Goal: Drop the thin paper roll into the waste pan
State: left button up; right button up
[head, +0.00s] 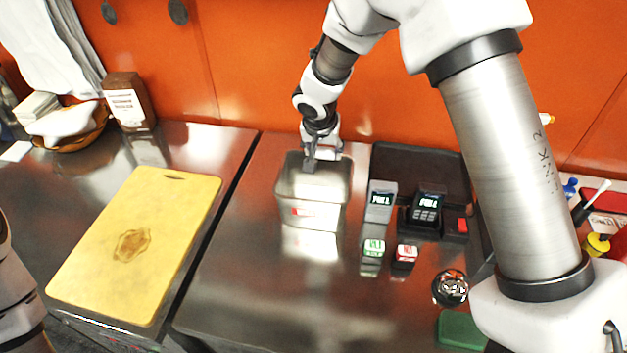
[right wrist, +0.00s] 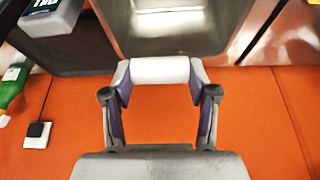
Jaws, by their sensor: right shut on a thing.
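The thin paper roll (right wrist: 160,70) is a short white cylinder. My right gripper (right wrist: 160,82) is shut on it, with one finger at each end. In the head view my right gripper (head: 314,158) is over the back part of the waste pan, and I cannot clearly pick out the roll there. The waste pan (head: 318,215) is a deep grey metal box with a red and white label on its front. Its inner wall (right wrist: 180,20) also shows beyond the roll in the right wrist view. My left gripper is out of view.
Grey devices with small displays (head: 381,200) stand right of the pan, beside a black panel (head: 420,172). A yellow cutting board (head: 140,240) lies on the left counter. An orange wall (head: 250,70) rises behind. The counter in front of the pan is clear.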

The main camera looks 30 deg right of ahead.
notch_tip(320, 180, down, 6)
jog(key=b, duration=0.4)
jog(key=shift+f, duration=0.15)
jog(key=shift+w, duration=0.1)
jog(key=o, duration=0.9)
jog(key=v, duration=1.2)
jog(key=shift+d, duration=0.1)
